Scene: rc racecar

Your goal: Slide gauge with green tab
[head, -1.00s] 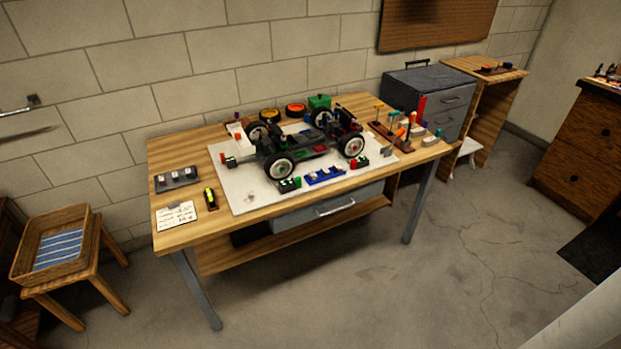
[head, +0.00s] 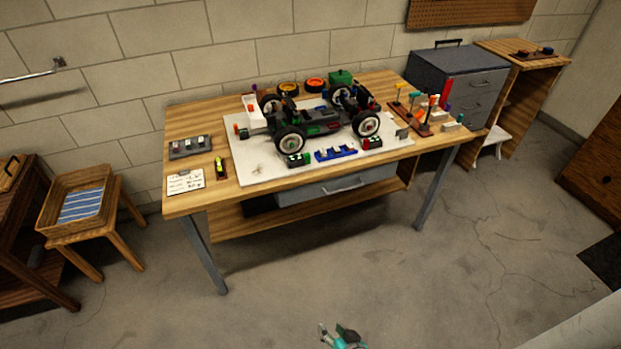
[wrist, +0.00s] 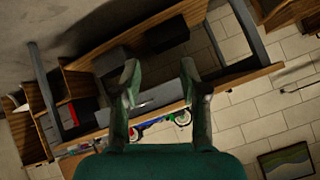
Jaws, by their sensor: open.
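The RC racecar (head: 325,118) stands on a pale board (head: 258,158) on the wooden workbench (head: 190,122). A small dark block with a green end (head: 298,159) lies at the board's front edge, near a front wheel; I cannot tell for sure whether it is the gauge with the green tab. My gripper (head: 343,335) shows at the bottom of the head view, over the floor and well short of the bench. In the wrist view my gripper (wrist: 158,80) is open and empty, its two fingers apart, with the bench beyond them.
A blue block piece (head: 335,154) and a red-and-dark block (head: 372,143) lie along the board's front. A tool stand (head: 425,122) is at the bench's right, a grey drawer cabinet (head: 460,82) behind it. A stool with a basket (head: 82,203) stands left. The floor before the bench is clear.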

